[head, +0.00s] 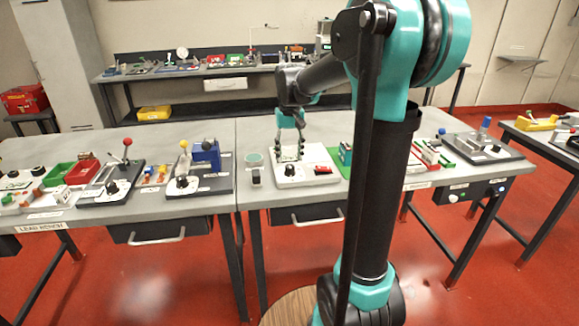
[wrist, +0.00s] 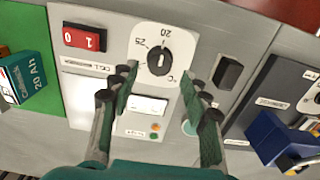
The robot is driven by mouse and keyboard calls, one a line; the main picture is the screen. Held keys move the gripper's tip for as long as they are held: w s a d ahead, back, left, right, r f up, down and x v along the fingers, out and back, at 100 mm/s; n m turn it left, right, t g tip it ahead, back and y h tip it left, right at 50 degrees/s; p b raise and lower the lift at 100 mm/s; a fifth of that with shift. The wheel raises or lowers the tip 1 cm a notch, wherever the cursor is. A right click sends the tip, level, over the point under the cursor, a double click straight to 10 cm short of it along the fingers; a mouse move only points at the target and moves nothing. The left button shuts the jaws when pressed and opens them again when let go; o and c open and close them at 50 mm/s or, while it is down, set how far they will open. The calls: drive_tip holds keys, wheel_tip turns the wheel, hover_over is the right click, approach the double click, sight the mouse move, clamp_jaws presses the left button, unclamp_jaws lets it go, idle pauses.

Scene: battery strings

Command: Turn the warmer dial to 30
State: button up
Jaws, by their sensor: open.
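The warmer dial (wrist: 158,61) is a black knob on a white plate marked 20, 25 and °C. It sits on the pale warmer panel (wrist: 75,95), and the dial also shows in the head view (head: 290,170). The knob seems to point toward the 20 side, but its mark is too small to read surely. My gripper (wrist: 158,80) is open, with one finger on each side of the dial in the wrist view. No contact with the knob is visible. In the head view my gripper (head: 289,150) is low over the panel, fingers down.
A red rocker switch (wrist: 85,38) and a small white display (wrist: 148,103) are on the panel. A black block (wrist: 228,72) stands beside the panel. A teal battery (wrist: 25,78) sits on a green mat. A blue device (head: 206,154) stands left on the bench.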

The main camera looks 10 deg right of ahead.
sight(290, 166)
drive_tip(key=shift+f, duration=0.4)
drive_tip(key=shift+f, duration=1.6)
drive_tip(key=c, duration=1)
drive_tip(key=shift+o, duration=0.2)
drive_tip(key=n, duration=0.5)
drive_tip(key=shift+n, duration=0.4)
